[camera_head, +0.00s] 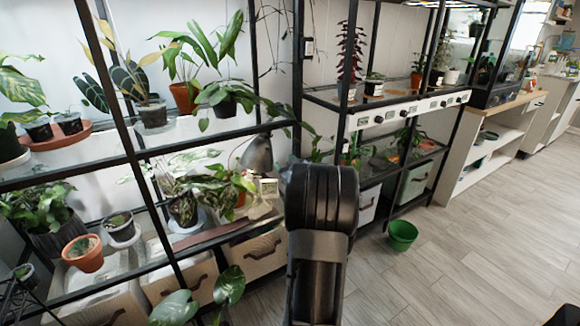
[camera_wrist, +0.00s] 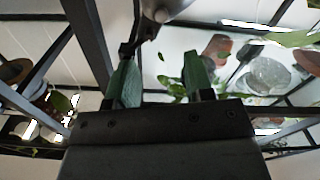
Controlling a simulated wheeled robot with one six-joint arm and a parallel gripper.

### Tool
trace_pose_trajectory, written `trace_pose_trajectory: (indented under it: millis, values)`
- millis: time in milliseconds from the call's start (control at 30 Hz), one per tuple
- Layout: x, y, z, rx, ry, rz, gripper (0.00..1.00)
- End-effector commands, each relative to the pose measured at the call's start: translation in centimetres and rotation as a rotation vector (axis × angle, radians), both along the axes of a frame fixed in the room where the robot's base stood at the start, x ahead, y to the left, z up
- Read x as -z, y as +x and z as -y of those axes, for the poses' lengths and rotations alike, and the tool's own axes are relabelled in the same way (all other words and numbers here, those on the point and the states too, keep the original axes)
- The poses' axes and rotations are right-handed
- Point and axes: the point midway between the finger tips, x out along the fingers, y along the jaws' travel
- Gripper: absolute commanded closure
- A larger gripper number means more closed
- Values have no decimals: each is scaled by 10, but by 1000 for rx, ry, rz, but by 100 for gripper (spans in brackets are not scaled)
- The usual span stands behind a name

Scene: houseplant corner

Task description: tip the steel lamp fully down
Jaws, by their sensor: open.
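The steel lamp (camera_head: 257,155) has a grey rounded head and stands among the plants on the middle shelf, just left of my arm in the head view. In the wrist view a grey metal part of the lamp (camera_wrist: 165,9) shows at the top edge, with a dark joint (camera_wrist: 146,33) below it near my left finger. My gripper (camera_wrist: 160,70) is open, its two green-padded fingers apart with nothing between them. I cannot tell whether a finger touches the lamp. In the head view my arm hides the gripper.
Black shelf posts and rails (camera_head: 146,152) frame the plants. Leafy potted plants (camera_head: 183,205) crowd the shelf left of the lamp. A small white gauge (camera_head: 268,187) is below it. A green pot (camera_head: 402,235) stands on the floor at right, where the floor is mostly clear.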

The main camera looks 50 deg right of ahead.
Motion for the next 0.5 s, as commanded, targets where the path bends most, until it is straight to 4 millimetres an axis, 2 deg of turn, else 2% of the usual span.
trace_pose_trajectory:
  millis: [200, 500]
  values:
    - [-1, -21, -6, 1, 1, 1, 52]
    - [0, -26, -8, -1, 0, 1, 52]
